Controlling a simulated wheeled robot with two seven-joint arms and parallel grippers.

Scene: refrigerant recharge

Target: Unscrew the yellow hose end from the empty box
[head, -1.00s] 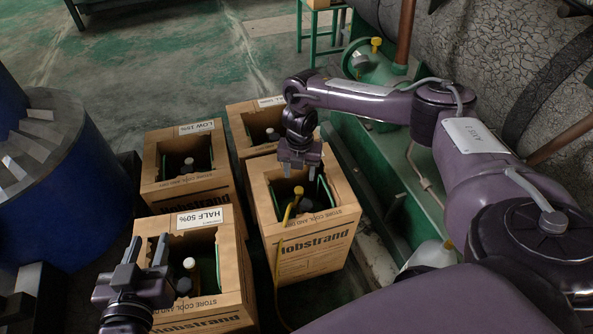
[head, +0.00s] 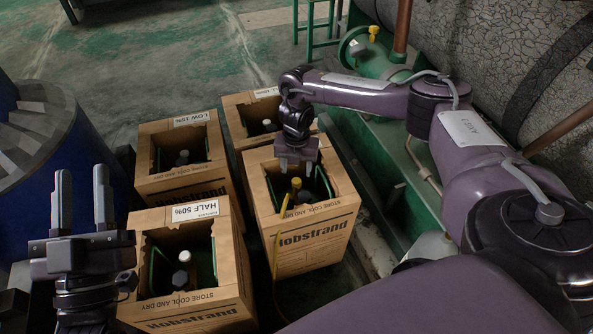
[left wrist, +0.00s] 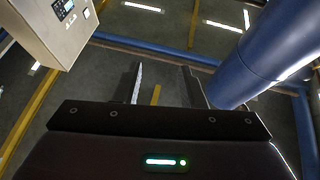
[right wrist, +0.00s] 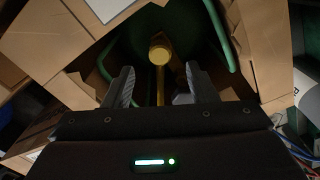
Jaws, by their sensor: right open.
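The yellow hose end (head: 296,184) is inside the front right cardboard box (head: 307,239), and its yellow hose (head: 277,250) hangs over the box's near left edge. I cannot read a fill label on that box. My right gripper (head: 297,172) is above the box opening, pointing down. In the right wrist view, its open fingers (right wrist: 161,86) stand on either side of the yellow hose end (right wrist: 160,52), apart from it; contact is not visible. My left gripper (head: 83,198) is open and empty at the left, fingers pointing up; its fingers (left wrist: 165,88) show empty in the left wrist view.
The HALF 50% box (head: 190,292), LOW 15% box (head: 180,182) and another box (head: 236,140) stand close around, each holding a cylinder. A green metal frame (head: 375,160) and large tank (head: 480,50) flank the right. A blue drum (head: 40,150) is left.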

